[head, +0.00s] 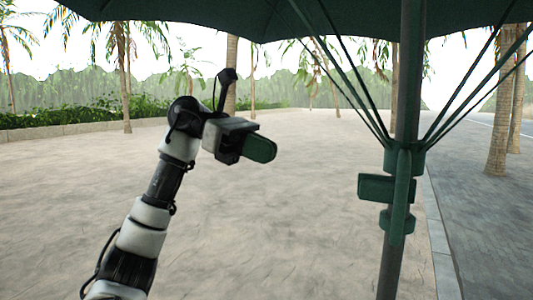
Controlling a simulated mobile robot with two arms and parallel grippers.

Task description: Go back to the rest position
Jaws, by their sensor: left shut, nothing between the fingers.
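My left gripper (260,149) is raised in the middle-left of the head view, at the end of my black and white left arm, which comes in from the lower left. Its dark green fingers are together and point to the right. Nothing shows between them. It is in open air, apart from the umbrella pole to its right. My right gripper is not in the head view.
Pale paving is open around my arm. A kerb (437,240) and road lie at the right. Palms and a hedge (70,115) stand behind.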

